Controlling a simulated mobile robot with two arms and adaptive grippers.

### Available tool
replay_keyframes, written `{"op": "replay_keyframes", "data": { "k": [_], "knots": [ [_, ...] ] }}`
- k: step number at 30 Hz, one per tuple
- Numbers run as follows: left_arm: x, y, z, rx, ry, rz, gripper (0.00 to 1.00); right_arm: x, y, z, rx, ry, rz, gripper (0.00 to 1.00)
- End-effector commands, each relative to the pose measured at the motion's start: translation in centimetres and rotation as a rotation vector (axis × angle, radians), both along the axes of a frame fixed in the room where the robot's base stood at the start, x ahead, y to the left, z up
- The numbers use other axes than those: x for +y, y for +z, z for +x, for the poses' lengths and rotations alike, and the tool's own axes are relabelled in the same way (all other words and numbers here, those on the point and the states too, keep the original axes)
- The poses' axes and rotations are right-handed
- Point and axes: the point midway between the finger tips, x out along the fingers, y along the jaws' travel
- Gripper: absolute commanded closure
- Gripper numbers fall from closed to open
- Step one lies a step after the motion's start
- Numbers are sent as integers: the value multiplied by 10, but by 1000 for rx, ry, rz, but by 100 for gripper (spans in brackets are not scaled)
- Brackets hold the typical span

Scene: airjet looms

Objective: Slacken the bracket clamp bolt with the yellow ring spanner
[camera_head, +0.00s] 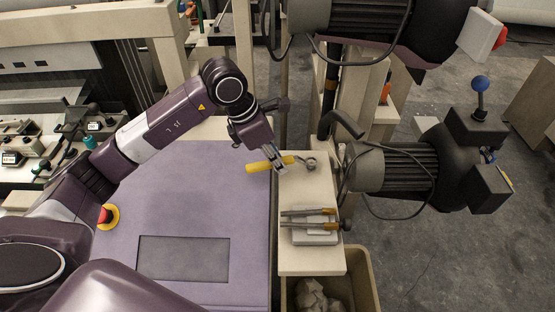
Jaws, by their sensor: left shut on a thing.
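The yellow ring spanner (257,167) lies roughly level across the left end of the cream shelf (312,257), its yellow handle pointing left. My left gripper (280,165) is shut on the spanner's handle, coming down from above. A small round grey metal piece (311,163) shows just right of the spanner. I cannot tell whether it is the spanner's ring end or a separate part. The bracket clamp bolt cannot be made out clearly. My right gripper is not in view.
Several tools with orange-brown handles (308,225) lie on a light block on the shelf. A bin (365,285) with crumpled material stands below. A grey ribbed motor (392,168) with a looping cable is close on the right. Open floor (420,265) lies beyond.

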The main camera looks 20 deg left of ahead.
Motion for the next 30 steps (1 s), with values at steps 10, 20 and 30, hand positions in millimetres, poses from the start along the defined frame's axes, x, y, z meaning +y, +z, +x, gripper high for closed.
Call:
{"op": "replay_keyframes", "data": {
  "k": [10,20,30],
  "knots": [
    [0,-10,0,-1,0,0,100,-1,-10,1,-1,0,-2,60],
    [0,-18,0,-1,0,0,100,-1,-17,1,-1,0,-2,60],
    [-9,-20,-8,-2,110,-1,100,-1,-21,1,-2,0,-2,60]
  ]
}}
